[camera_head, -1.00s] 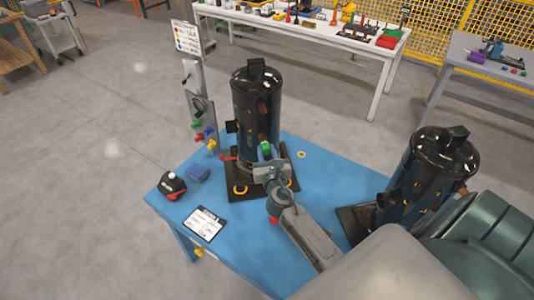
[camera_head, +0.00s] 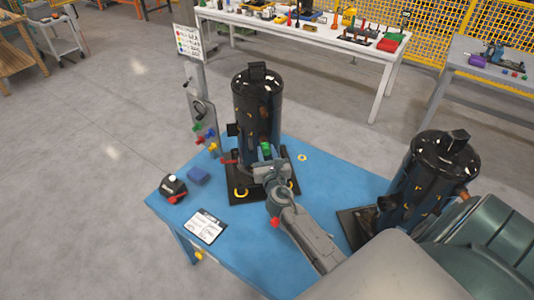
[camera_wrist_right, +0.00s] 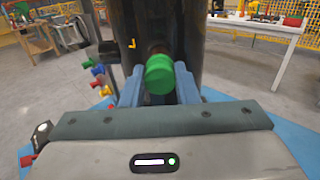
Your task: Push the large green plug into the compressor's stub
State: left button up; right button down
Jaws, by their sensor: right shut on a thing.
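The large green plug (camera_head: 266,148) is between the fingers of my right gripper (camera_head: 267,154), close against the side of the black compressor (camera_head: 257,105) on the blue table. In the right wrist view the green plug (camera_wrist_right: 159,76) shows between the blue fingertips of the right gripper (camera_wrist_right: 160,84), which is shut on it. The compressor's copper-brown stub (camera_wrist_right: 158,50) shows just behind and above the plug, in front of the dark body (camera_wrist_right: 167,25). The plug hides the stub's mouth, so I cannot tell how far it sits in. My left gripper is not in view.
A second black compressor (camera_head: 432,172) stands at the table's right. A stand with colored plugs (camera_head: 205,130) is behind the table.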

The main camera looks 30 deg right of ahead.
jog(key=c, duration=1)
grip_release()
jog(key=shift+c, duration=0.2)
jog(key=b+v, duration=0.2)
jog(key=v, duration=0.8)
jog(key=shift+s+a, duration=0.15)
jog(key=shift+s, duration=0.2)
jog(key=shift+f, duration=0.1)
